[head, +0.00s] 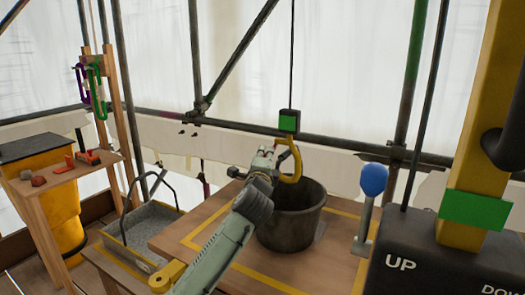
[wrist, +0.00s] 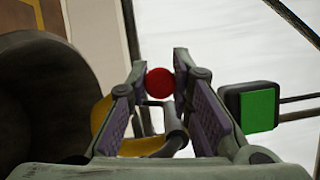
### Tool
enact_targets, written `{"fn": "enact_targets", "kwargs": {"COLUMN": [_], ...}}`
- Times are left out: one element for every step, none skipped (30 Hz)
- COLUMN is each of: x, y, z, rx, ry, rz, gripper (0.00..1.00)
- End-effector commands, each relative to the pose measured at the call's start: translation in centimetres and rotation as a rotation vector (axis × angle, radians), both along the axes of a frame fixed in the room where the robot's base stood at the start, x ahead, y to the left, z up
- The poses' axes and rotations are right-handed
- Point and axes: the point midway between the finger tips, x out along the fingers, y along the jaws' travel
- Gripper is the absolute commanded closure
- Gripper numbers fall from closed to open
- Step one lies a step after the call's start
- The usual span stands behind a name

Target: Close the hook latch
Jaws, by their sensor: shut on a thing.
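A yellow hook (head: 291,163) hangs from a block with a green face (head: 289,121) on a thin cable. My gripper (head: 272,152) is at the hook's left side in the head view. In the wrist view, the purple-padded fingers of my gripper (wrist: 161,80) are closed in on a red round knob (wrist: 160,82) at their tips. A dark grey latch lever (wrist: 174,128) shows between the fingers, and part of the yellow hook (wrist: 140,148) curves below it. The green-faced block (wrist: 257,110) is to the right there. Whether the latch meets the hook's tip cannot be told.
A dark bucket (head: 291,225) stands on the wooden platform (head: 190,246) below the hook. A blue-knobbed lever (head: 373,181) and a dark UP/DOWN control box (head: 440,262) are at right. A grey tray (head: 150,232) and a small tool table (head: 60,176) are at left.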

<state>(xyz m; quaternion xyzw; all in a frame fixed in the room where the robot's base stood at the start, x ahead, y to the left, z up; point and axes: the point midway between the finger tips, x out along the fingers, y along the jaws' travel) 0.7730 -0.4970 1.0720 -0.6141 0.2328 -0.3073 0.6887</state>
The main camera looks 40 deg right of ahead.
Motion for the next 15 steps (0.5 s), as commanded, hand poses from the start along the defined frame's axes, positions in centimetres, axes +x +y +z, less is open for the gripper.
{"fn": "enact_targets", "kwargs": {"x": [-0.2,-0.3,-0.4,-0.5,-0.6,-0.7,-0.8,-0.8,-0.9,-1.0,-1.1,-1.1,-1.2,-1.2,-1.3], "y": [-0.1,-0.2,-0.2,-0.2,-0.3,-0.3,-0.4,-0.4,-0.4,-0.4,-0.5,-0.5,-0.5,-0.5,-0.5], "z": [0.1,0.1,0.0,-0.1,-0.1,-0.1,-0.1,-0.2,-0.2,-0.2,-0.2,-0.3,-0.3,-0.3,-0.3], "rx": [-0.017,-0.026,-0.04,-0.049,-0.057,-0.07,-0.078,-0.085,-0.096,-0.103,-0.109,-0.118,-0.123,-0.129,-0.136], "ry": [0.042,0.066,0.097,0.12,0.142,0.171,0.19,0.209,0.233,0.25,0.267,0.285,0.3,0.313,0.328], "rz": [-0.002,-0.002,-0.001,-0.001,-0.001,-0.002,-0.001,-0.001,-0.001,-0.001,-0.001,-0.001,-0.001,0.0,0.0], "gripper": [1.0,1.0,1.0,1.0,1.0,1.0,1.0,1.0,1.0,1.0,1.0,1.0,1.0,1.0,1.0]}}
